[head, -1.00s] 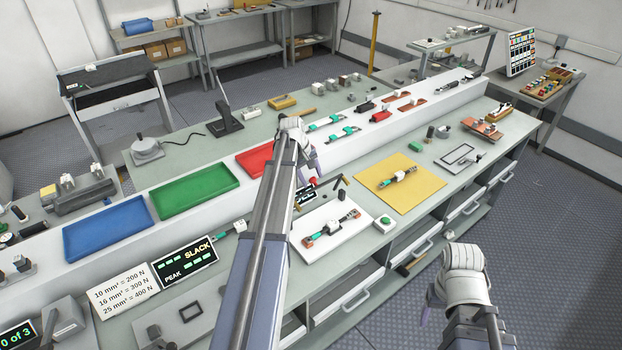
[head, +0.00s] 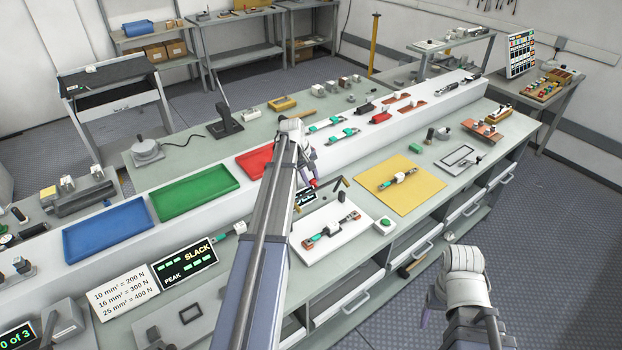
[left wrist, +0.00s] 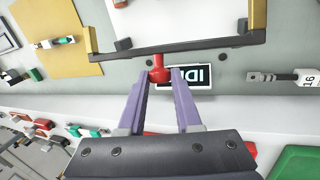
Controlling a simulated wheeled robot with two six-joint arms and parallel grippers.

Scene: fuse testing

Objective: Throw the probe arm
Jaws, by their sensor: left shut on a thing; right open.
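The probe arm shows in the left wrist view as a dark crossbar (left wrist: 185,48) with brass-coloured side pieces at both ends and a red knob (left wrist: 159,70) at its middle. My left gripper (left wrist: 160,78) has its purple fingers on either side of the red knob and is shut on it. A white board (head: 325,245) with a fuse link (head: 331,226) lies just in front. My right gripper (head: 425,314) is open and empty, off the bench's front.
A small display (left wrist: 188,77) stands behind the probe arm, partly covered by my finger. A green button box (head: 385,223) and a yellow mat (head: 402,196) lie to the right of the white board. Red, green and blue trays (head: 122,252) line the raised shelf.

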